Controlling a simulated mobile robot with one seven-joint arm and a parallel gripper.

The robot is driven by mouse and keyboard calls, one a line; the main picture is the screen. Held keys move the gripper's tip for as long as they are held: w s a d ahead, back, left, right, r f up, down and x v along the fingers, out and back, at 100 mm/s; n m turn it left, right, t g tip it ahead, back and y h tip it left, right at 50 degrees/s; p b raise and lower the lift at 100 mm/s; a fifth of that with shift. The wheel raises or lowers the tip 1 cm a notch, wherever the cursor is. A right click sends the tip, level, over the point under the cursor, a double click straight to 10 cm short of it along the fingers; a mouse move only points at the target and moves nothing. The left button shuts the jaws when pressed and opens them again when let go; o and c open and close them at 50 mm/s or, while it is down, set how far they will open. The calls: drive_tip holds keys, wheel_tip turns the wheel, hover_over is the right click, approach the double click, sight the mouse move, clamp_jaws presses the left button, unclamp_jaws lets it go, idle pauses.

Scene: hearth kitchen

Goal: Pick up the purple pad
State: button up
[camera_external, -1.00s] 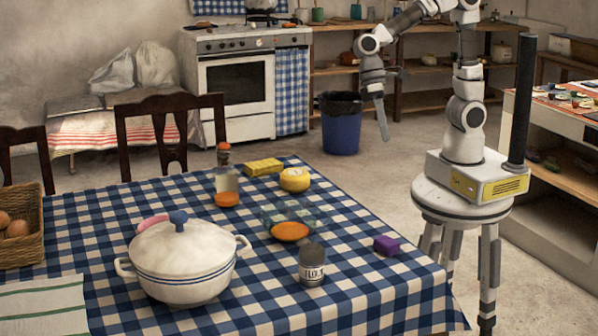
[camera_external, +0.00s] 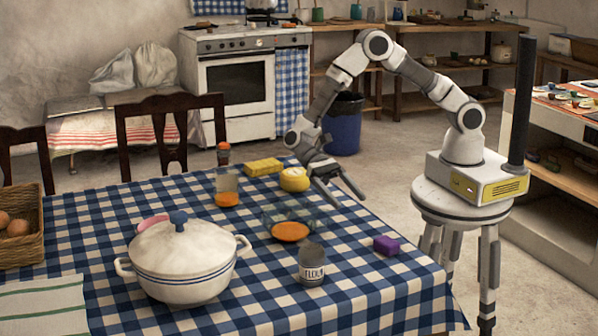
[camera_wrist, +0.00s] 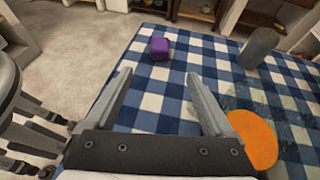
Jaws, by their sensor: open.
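The purple pad (camera_external: 387,246) is a small block lying on the blue and white checked tablecloth near the table's right edge. In the wrist view the purple pad (camera_wrist: 160,47) sits beyond my fingertips, toward the top. My gripper (camera_external: 350,198) is open and empty above the table's far right part, apart from the pad and behind it to the left in the external view. In the wrist view both fingers of my gripper (camera_wrist: 160,82) are spread wide with only tablecloth between them.
A clear glass bowl (camera_external: 312,215) and an orange disc (camera_external: 290,231) lie left of the pad. A flour tin (camera_external: 311,265) stands nearer the front. A yellow round container (camera_external: 294,179) is close to my wrist. The white pot (camera_external: 182,262) is farther left. The cloth around the pad is clear.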

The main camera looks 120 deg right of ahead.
drive_tip(key=b, duration=0.2)
approach(385, 239)
drive_tip(key=x, duration=0.5)
drive_tip(key=shift+w+d+f, duration=0.1)
drive_tip(key=shift+d+f, duration=0.05)
drive_tip(key=shift+f, duration=0.1)
drive_tip(key=shift+r+b+x, duration=0.15)
drive_tip(key=shift+b+x, duration=0.25)
drive_tip(key=shift+x, duration=1.15)
drive_tip(key=shift+r+b+x, duration=0.15)
drive_tip(key=shift+b+x, duration=0.25)
drive_tip(key=shift+x, duration=1.15)
clamp_jaws()
